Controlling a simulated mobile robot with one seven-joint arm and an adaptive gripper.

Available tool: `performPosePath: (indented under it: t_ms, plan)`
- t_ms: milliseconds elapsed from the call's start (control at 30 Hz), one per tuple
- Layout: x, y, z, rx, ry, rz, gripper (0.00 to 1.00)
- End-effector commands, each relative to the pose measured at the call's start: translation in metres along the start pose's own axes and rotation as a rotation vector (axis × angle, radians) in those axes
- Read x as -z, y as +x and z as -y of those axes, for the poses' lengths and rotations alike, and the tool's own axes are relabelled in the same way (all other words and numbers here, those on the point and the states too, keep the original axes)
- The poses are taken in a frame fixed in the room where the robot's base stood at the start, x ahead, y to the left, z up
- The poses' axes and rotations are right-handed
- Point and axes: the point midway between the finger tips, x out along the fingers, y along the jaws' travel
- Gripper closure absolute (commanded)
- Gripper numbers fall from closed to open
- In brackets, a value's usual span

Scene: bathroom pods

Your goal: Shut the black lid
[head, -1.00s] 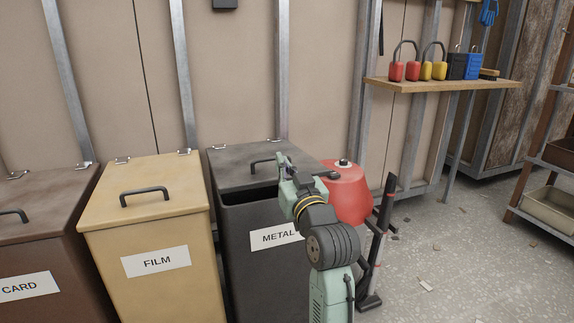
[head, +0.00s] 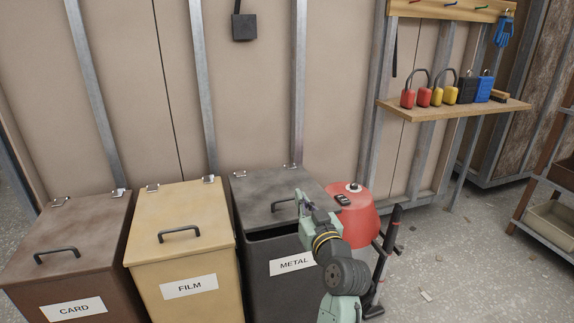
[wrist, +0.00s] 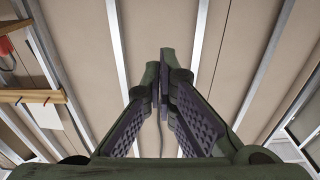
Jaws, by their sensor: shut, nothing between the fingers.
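The black lid (head: 262,192) tops the dark bin labelled METAL (head: 258,277) in the head view. It is hinged at the wall side and stands slightly raised, with a dark gap under its front edge. Its bar handle (head: 283,205) shows partly beside my gripper. My gripper (head: 305,200) is over the lid's right front part in this view and hides that part. I cannot tell whether it touches the lid. In the wrist view my gripper (wrist: 162,85) is shut and empty, with its fingertips together in front of the wall. The lid is not visible there.
The yellow FILM bin (head: 190,288) and brown CARD bin (head: 73,309) stand to the left, lids down. A red rounded object (head: 358,222) and a dark upright stand (head: 388,255) are close on the right. A wooden shelf (head: 450,112) with padlocks hangs behind. Floor at right is mostly clear.

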Motion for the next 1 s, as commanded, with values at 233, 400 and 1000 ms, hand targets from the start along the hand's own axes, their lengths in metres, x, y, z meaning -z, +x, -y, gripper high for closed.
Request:
performPosePath:
  t_ms: [233,400,1000]
  plan:
    - [0.003,0.000,-0.003,-0.002,-0.002,0.018,1.00]
    - [0.004,0.021,-0.002,0.000,-0.002,0.016,1.00]
    - [-0.030,0.086,-0.003,-0.003,-0.001,0.019,1.00]
